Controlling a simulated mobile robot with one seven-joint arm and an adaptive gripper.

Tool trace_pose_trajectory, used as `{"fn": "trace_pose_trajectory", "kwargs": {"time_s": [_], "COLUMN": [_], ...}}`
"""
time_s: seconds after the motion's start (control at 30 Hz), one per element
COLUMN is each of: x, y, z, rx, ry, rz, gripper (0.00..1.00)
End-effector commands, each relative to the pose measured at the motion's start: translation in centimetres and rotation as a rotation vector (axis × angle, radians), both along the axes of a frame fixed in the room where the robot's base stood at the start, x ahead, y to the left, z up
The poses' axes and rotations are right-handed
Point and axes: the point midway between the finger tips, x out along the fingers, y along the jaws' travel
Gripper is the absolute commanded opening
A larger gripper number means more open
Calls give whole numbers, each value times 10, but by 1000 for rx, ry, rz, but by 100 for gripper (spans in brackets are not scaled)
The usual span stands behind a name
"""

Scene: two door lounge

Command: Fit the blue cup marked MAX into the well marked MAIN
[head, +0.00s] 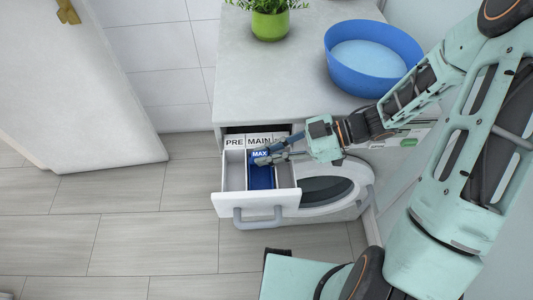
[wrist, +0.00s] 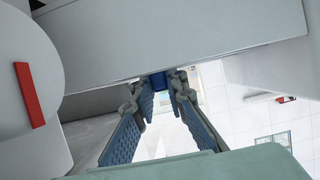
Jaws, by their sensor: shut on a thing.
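The blue cup (head: 261,177) with a white MAX label is in the middle compartment of the pulled-out drawer (head: 233,201), below the MAIN label (head: 259,141). I cannot tell how deep it sits or whether it is fully level. My gripper (head: 263,158) reaches in from the right and is shut on the cup near its label end. In the wrist view a small blue part of the cup (wrist: 158,81) shows between my fingertips (wrist: 155,86). The fingers hide part of the cup and the right side of the drawer.
The PRE compartment (head: 235,170) is left of the cup and looks empty. A blue basin (head: 372,50) and a potted plant (head: 270,22) stand on the counter above.

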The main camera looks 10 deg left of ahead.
Motion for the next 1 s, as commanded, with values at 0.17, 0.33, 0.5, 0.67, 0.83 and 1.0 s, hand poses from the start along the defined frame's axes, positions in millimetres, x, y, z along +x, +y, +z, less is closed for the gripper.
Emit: {"fn": "trace_pose_trajectory", "kwargs": {"time_s": [0.17, 0.33, 0.5, 0.67, 0.83, 1.0], "x": [0, 0, 0, 2, 9, 17], "y": [0, 0, 0, -5, -33, -67], "z": [-3, -3, -3, 3, 16, 31], "rx": [1, 0, 0, -2, -3, -2], "ry": [2, 0, 1, -1, -1, -2], "rz": [1, 0, 0, -3, -4, -3], "gripper": [0, 20, 20, 20, 20, 20]}}
